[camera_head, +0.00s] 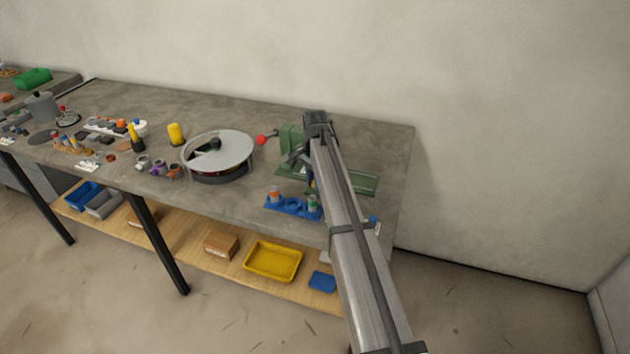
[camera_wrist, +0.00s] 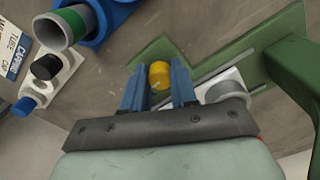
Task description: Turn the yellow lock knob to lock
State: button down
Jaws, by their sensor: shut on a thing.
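The yellow lock knob (camera_wrist: 159,74) shows in the wrist view between the two blue fingers of my gripper (camera_wrist: 160,82), which is shut on it. The knob sits over a green plate (camera_wrist: 150,52) of the jig. In the head view my arm hides the knob, and only a little of my gripper (camera_head: 310,182) shows beside the green jig (camera_head: 290,137). The knob's turn angle cannot be told.
A white and grey round part (camera_wrist: 222,88) lies close right of my fingers, and a green jig bar (camera_wrist: 296,72) rises farther right. A blue holder (camera_head: 291,206) with tubes stands in front of the jig. A round turntable (camera_head: 232,146) is to the left.

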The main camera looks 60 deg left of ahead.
jog(key=shift+n, duration=0.3)
jog(key=n, duration=1.3)
jog(key=shift+d, duration=0.1)
jog(key=shift+w+n, duration=0.1)
jog(key=shift+n, duration=1.9)
jog(key=c, duration=0.9)
grip_release()
